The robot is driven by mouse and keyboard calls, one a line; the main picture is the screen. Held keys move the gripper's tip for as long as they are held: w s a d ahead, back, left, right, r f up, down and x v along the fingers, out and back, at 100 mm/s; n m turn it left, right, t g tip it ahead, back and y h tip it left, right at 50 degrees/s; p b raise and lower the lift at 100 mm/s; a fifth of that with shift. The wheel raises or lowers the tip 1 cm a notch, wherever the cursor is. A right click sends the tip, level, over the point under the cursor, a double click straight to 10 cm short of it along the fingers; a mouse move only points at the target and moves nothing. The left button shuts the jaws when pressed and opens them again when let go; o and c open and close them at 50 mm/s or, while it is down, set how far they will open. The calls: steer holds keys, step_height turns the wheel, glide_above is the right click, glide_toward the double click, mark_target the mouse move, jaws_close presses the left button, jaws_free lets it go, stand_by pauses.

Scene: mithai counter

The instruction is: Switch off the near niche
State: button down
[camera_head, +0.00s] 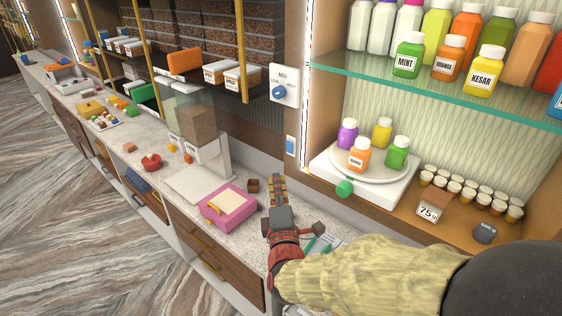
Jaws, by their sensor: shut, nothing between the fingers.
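The near niche (440,105) is the recess at the right, with pale ribbed back wall and a glass shelf; a bright strip (306,75) glows along its left edge. On the wall left of it is a white plate with a blue round knob (279,92); its small lettering is hard to read. Below that is a small plate with a blue rocker switch (290,146). My gripper (278,180) is shut and empty, above the counter, below and slightly left of the rocker switch and apart from it. My gripper hides part of the counter.
A pink box (228,208) and small brown blocks sit left of my gripper on the counter (180,185). A white turntable stand (367,186) with bottles and a green knob, and several small jars, stand in the niche. Bottles line the glass shelf (420,84).

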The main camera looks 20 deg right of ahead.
steer(key=p, duration=0.1)
glide_toward(289, 147)
steer(key=w+a+r, duration=0.1)
steer(key=w+a, duration=0.3)
steer(key=w+d, duration=0.1)
steer(key=w+d+p, duration=0.1)
steer(key=shift+w+d+r, duration=0.4)
steer(key=shift+w+d+r+b, duration=0.15)
steer(key=shift+w+d+b, duration=0.15)
steer(key=shift+b, duration=0.15)
steer(key=shift+s, duration=0.1)
